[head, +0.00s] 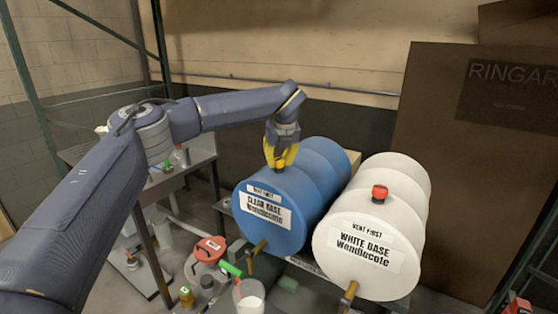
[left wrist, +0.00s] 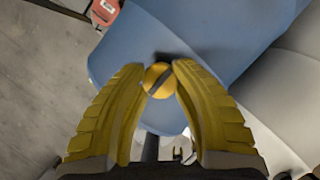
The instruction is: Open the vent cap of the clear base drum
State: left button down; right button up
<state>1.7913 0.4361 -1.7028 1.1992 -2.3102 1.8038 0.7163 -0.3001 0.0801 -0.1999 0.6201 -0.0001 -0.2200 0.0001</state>
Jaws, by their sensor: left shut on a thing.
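The clear base drum (head: 307,190) is blue, lies on its side and carries a "CLEAR BASE" label. It fills the upper middle of the left wrist view (left wrist: 215,40). Its vent cap (left wrist: 159,80) is round and yellow-orange with a dark bar across it, on top of the drum near the front end. My left gripper (head: 280,164) reaches down from above with yellow fingers. In the left wrist view its two fingertips (left wrist: 160,70) touch the cap from both sides, shut on it. My right gripper is in neither view.
A white base drum (head: 400,180) with a red vent cap (head: 379,193) lies to the right. Below the drums' brass taps are a red-lidded can (head: 210,248) and a white container (head: 249,297). A brown board (head: 470,120) stands at the right.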

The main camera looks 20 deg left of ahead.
pick_arm(q)
jog(key=c, duration=0.9)
grip_release()
jog(key=v, duration=1.2)
jog(key=shift+w, duration=0.1)
